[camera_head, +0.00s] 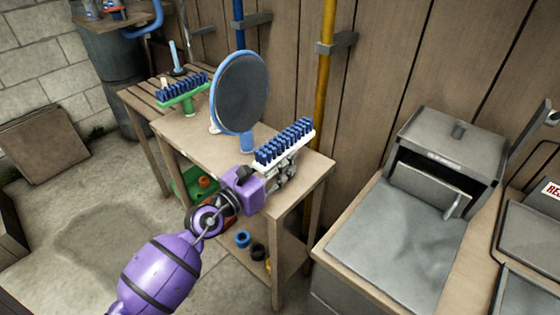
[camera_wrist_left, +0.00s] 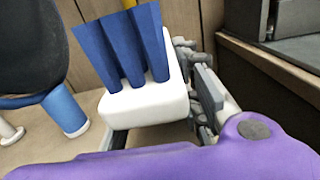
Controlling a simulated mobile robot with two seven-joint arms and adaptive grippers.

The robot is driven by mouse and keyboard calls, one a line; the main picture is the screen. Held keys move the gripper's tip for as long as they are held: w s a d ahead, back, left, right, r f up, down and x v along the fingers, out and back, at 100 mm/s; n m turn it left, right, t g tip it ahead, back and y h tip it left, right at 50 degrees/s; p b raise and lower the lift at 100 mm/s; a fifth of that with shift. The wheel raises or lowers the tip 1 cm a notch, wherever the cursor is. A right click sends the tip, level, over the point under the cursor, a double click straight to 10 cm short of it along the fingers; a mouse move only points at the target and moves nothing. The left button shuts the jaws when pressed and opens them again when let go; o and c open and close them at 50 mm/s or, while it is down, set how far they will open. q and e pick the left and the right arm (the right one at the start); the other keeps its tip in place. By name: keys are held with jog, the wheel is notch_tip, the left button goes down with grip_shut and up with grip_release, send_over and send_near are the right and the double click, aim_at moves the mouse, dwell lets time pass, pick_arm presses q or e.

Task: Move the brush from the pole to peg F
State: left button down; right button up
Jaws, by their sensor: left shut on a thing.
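My left gripper (camera_head: 282,172) is shut on a white brush (camera_head: 286,146) with blue bristles. The gripper holds it from below, bristles up, over the right end of the wooden bench (camera_head: 190,132). In the left wrist view the brush (camera_wrist_left: 145,108) sits against the gripper's grey fingers (camera_wrist_left: 205,95); its underside is hidden. A yellow pole (camera_head: 326,75) stands against the wall behind the brush, apart from it in the head view. I cannot make out a label for peg F. My right gripper is not in view.
A round dark pad with a blue rim (camera_head: 241,92) stands upright left of the held brush. A green brush (camera_head: 182,92) stands farther left. A grey metal unit (camera_head: 445,155) is at right. Blue and black rings (camera_head: 242,239) lie on the lower shelf.

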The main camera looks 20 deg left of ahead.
pick_arm(q)
jog(key=shift+f, duration=0.15)
jog(key=c, duration=1.2)
grip_release()
jog(key=shift+f, duration=0.1)
jog(key=shift+o, duration=0.5)
jog(key=o, duration=0.4)
jog(key=shift+f, duration=0.1)
jog(key=shift+s, duration=0.1)
